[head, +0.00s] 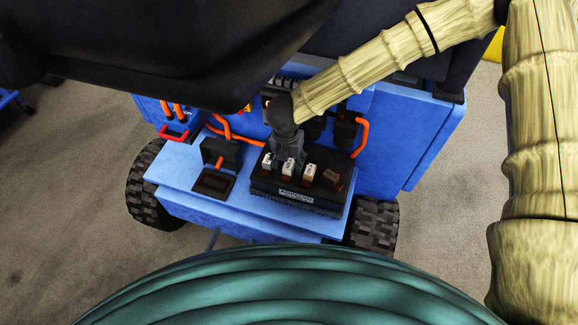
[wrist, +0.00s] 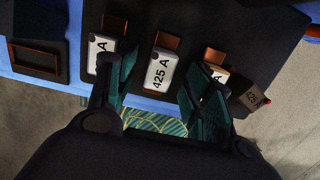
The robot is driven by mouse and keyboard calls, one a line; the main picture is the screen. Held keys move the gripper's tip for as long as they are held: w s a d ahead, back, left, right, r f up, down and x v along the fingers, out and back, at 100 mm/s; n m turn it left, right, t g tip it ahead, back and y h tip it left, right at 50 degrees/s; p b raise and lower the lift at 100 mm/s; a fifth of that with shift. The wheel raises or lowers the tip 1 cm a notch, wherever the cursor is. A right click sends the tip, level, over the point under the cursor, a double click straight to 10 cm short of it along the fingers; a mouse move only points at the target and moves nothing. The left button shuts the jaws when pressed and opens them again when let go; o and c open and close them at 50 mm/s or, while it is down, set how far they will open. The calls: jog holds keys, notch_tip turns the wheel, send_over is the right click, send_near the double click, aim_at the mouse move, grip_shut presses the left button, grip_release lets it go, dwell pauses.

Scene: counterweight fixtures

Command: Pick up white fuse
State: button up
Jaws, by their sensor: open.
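Several fuses stand in a row on a black fuse block (head: 290,194) on the blue cart. Three have white faces: a left one (wrist: 103,50), a middle one (wrist: 159,72) marked 425 A and a third one (wrist: 216,72). The rightmost is a dark brown fuse (wrist: 254,98), tilted. My gripper (head: 288,158) is over the block, pointing down. In the wrist view its green-padded fingers are open, one on each side of the middle white fuse. The right finger partly hides the third fuse. Whether the pads touch any fuse cannot be told.
An empty dark square holder (head: 213,183) lies left of the block, with a black box (head: 220,152) behind it. Orange cables (head: 235,136) run behind the row. The blue back panel (head: 395,130) rises close behind.

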jog(key=shift+w+d+f, duration=0.1)
jog(key=shift+w+f, duration=0.1)
jog(key=shift+f, duration=1.1)
jog(key=c, duration=1)
jog(key=shift+o, duration=0.2)
jog(key=shift+r, duration=0.1)
jog(key=shift+r, duration=0.6)
notch_tip(320, 180, up, 2)
jog(key=shift+r+b, duration=0.1)
jog(key=shift+b, duration=0.3)
jog(key=s+d+r+b, duration=0.1)
jog(key=s+d+b, duration=0.1)
jog(key=s, duration=1.3)
jog(key=shift+s+d+r+b, duration=0.2)
jog(key=shift+s+d+b, duration=0.1)
jog(key=shift+s+b, duration=0.15)
